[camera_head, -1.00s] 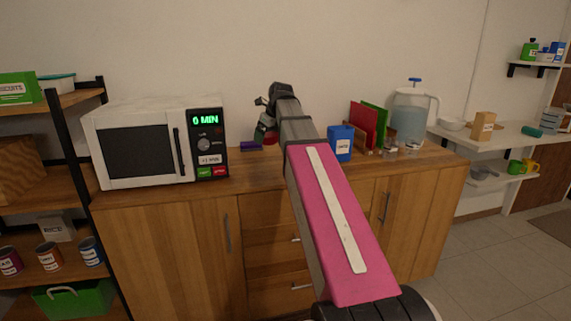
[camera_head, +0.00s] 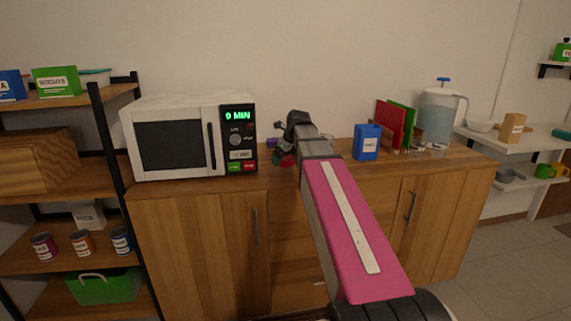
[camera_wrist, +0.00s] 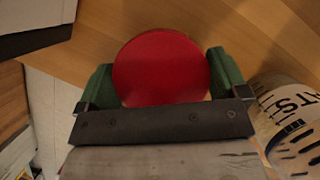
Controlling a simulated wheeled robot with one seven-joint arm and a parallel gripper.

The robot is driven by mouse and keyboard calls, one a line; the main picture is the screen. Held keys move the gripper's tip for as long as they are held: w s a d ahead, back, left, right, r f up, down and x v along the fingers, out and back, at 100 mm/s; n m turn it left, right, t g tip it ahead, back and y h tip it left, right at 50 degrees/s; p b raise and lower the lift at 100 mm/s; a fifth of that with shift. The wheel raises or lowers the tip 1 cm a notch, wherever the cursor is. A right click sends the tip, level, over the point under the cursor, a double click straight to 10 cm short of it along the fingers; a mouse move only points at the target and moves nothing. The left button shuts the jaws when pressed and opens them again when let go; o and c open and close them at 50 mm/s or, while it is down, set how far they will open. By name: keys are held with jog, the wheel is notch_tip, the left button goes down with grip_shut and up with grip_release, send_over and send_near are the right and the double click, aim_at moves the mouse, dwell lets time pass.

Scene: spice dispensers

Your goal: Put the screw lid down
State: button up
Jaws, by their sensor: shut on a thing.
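The screw lid (camera_wrist: 161,67) is a red disc in the wrist view. It sits between the two green finger pads of my gripper (camera_wrist: 163,84), which is shut on it. In the head view the red lid (camera_head: 287,160) shows small and partly hidden below my gripper (camera_head: 284,154), over the wooden counter (camera_head: 225,186), right of the microwave. I cannot tell whether the lid touches the counter.
A white jar with black lettering (camera_wrist: 290,118) is close on the right in the wrist view. A purple item (camera_head: 271,142) lies behind my gripper. The microwave (camera_head: 186,135) stands left, a blue box (camera_head: 367,142) right.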

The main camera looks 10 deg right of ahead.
jog(key=shift+f, duration=1.2)
jog(key=o, duration=0.5)
jog(key=shift+f, duration=0.1)
jog(key=shift+o, duration=0.2)
jog(key=v, duration=1.2)
